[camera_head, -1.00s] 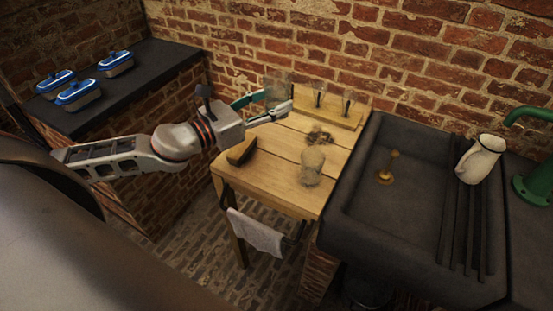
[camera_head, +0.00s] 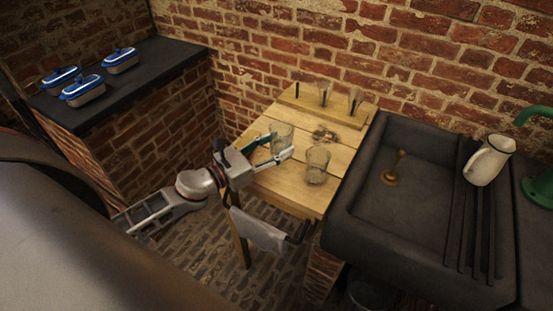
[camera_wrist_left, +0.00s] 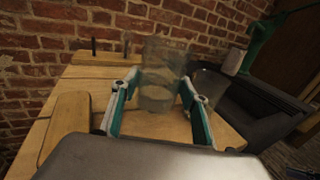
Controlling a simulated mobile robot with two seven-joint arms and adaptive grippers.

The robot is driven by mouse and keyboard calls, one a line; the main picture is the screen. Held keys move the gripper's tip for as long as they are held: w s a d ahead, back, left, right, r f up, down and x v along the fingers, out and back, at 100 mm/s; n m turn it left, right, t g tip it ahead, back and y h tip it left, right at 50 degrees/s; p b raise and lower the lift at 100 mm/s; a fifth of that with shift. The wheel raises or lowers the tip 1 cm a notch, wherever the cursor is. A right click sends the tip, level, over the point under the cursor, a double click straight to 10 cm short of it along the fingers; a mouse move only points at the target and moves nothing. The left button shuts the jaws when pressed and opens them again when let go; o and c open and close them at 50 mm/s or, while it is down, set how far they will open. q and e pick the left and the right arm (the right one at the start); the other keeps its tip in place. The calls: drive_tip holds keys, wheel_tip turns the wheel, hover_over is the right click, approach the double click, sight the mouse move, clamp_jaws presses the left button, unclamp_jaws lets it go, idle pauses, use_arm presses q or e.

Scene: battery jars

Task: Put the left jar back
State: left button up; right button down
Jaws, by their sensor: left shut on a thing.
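My left gripper (camera_head: 282,151) is shut on a clear glass jar (camera_head: 282,134) over the left part of the wooden table. The held jar is upright; I cannot tell whether its base touches the table. In the left wrist view the jar (camera_wrist_left: 160,80) stands between the teal-padded fingers (camera_wrist_left: 158,97). A second glass jar (camera_head: 316,166) stands on the table to the right of the held one. It shows partly behind the right finger in the wrist view (camera_wrist_left: 207,88). A wooden rack (camera_head: 318,108) with upright dark pegs lies along the table's back edge. My right gripper is out of view.
A dark patch (camera_head: 325,135) lies on the table (camera_head: 268,182) behind the second jar. A wooden block (camera_wrist_left: 65,128) is left of the gripper. The dark sink (camera_head: 385,215) is at right, with a white jug (camera_head: 488,162). A cloth (camera_head: 258,230) hangs in front.

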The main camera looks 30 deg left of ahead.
use_arm(q)
drive_tip(key=shift+f, duration=0.25)
wheel_tip(320, 180, down, 3)
drive_tip(key=shift+f+b, duration=0.1)
drive_tip(key=shift+b, duration=0.7)
drive_tip(key=shift+f, duration=0.2)
use_arm(e)
drive_tip(key=shift+w+a+f, duration=0.3)
drive_tip(key=shift+a+f, duration=0.05)
drive_tip(key=shift+f, duration=0.15)
use_arm(q)
drive_tip(key=shift+f, duration=0.15)
drive_tip(key=o, duration=1.3)
use_arm(e)
drive_tip(key=shift+s+f, duration=0.1)
drive_tip(key=shift+f, duration=0.1)
